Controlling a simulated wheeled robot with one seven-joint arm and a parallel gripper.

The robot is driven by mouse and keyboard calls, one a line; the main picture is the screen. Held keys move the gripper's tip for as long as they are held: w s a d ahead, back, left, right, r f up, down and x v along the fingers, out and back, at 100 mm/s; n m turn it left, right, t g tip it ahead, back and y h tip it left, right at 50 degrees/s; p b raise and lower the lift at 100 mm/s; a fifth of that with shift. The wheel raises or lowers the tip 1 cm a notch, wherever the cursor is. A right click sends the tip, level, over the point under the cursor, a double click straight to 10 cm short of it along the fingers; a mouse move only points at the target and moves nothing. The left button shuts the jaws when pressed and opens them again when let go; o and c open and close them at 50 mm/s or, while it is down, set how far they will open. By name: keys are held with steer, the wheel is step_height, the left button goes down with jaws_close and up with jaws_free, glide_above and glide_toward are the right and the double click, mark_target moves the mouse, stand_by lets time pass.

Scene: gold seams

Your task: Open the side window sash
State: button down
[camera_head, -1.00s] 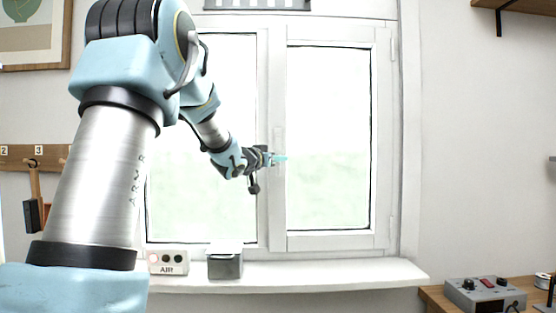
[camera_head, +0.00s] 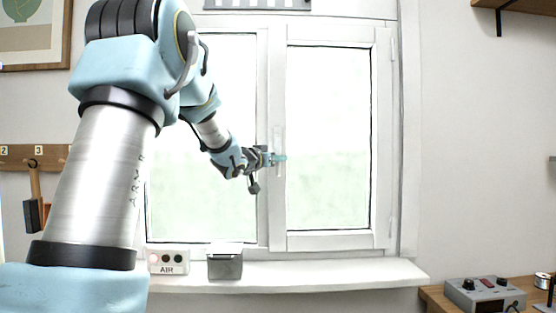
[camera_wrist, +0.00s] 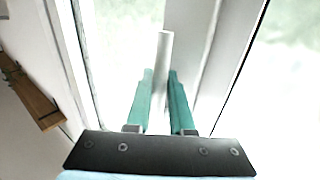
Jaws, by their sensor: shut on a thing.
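The right window sash (camera_head: 380,150) has a white frame around a pale pane and hinges on its right side. It looks closed or nearly so; I cannot tell if there is a small gap. Its white handle (camera_wrist: 164,60) shows in the wrist view, upright between the two teal fingers. My gripper (camera_wrist: 160,85) is shut on this handle, with the handle's tip sticking out beyond the fingers. In the head view my gripper (camera_head: 280,159) is at the middle of the window, at the sash's left edge. The handle also shows faintly there (camera_head: 278,136).
A white sill (camera_head: 330,274) runs below the window. A sign box with lights (camera_head: 168,262) and a grey metal box (camera_head: 225,264) stand on it. A bench with a grey control box (camera_head: 485,295) is at lower right. A wall shelf (camera_head: 515,5) is at upper right.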

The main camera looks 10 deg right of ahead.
steer(key=shift+f, duration=0.1)
stand_by(0.3)
steer(key=shift+s+d+f+n+t+b, duration=0.15)
steer(key=shift+d+n+t+b, duration=0.35)
steer(key=shift+b, duration=0.65)
steer(key=d+r+n+t+y+b, duration=0.2)
steer(key=n+t+b, duration=0.3)
steer(key=n+b, duration=0.4)
steer(key=d+r+n+t+y+b, duration=0.3)
steer(key=r+n+t+y+b, duration=0.1)
steer(key=n+b, duration=0.6)
steer(key=shift+s+d+r+n+t+y, duration=0.2)
steer(key=shift+s+n+t+y, duration=0.35)
steer(key=shift+n, duration=1.05)
steer(key=shift+w+a, duration=0.1)
steer(key=s+d+n+y+b, duration=0.2)
steer(key=s+n+y+b, duration=0.2)
steer(key=s+y, duration=0.4)
steer(key=s, duration=0.6)
steer(key=shift+s+d, duration=0.3)
steer(key=shift+s, duration=0.1)
